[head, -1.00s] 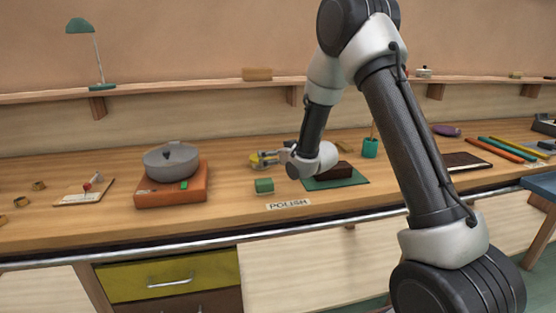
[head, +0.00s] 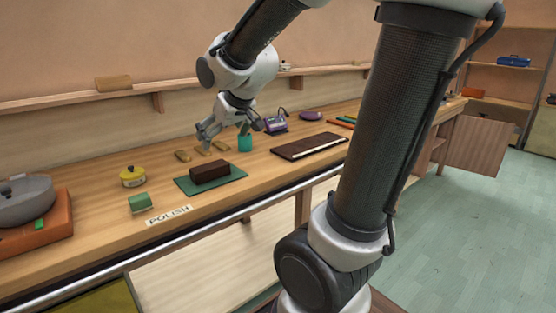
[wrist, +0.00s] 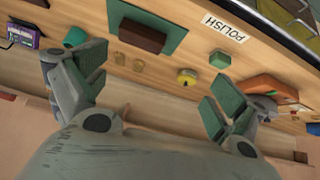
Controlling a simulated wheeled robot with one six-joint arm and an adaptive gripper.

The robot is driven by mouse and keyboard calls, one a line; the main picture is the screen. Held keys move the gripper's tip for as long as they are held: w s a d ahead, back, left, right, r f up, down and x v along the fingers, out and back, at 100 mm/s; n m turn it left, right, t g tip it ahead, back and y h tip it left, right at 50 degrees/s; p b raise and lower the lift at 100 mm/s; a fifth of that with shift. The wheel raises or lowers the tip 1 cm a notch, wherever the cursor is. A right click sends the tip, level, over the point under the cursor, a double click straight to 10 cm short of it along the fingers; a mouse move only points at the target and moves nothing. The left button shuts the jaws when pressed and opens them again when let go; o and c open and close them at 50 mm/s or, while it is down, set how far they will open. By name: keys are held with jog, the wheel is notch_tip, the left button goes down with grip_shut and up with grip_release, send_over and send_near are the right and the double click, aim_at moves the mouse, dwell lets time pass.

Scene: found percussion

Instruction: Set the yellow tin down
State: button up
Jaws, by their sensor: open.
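The yellow tin (head: 133,177), a low round tin with a dark knob on its lid, stands upright on the wooden bench (head: 95,228), behind a small green block (head: 141,203) and the POLISH label (head: 168,215). Nothing touches it. The wrist view also shows the tin (wrist: 187,78), with bare bench around it. My gripper (head: 231,130) is open and empty, above the bench to the right of the tin and clear of it. In the wrist view my gripper's two fingers (wrist: 152,86) are spread wide with nothing between them.
A brown block (head: 210,171) lies on a green mat (head: 232,182) right of the tin. A teal cup (head: 245,143) and small wooden pieces (head: 183,156) stand behind. A grey pan (head: 25,204) sits on an orange base (head: 48,235) at left.

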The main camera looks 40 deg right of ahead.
jog(key=s+d+m+g, duration=0.1)
jog(key=s+g, duration=0.2)
jog(key=s, duration=1.8)
jog(key=shift+d+f+g, duration=0.2)
jog(key=shift+d+g, duration=0.1)
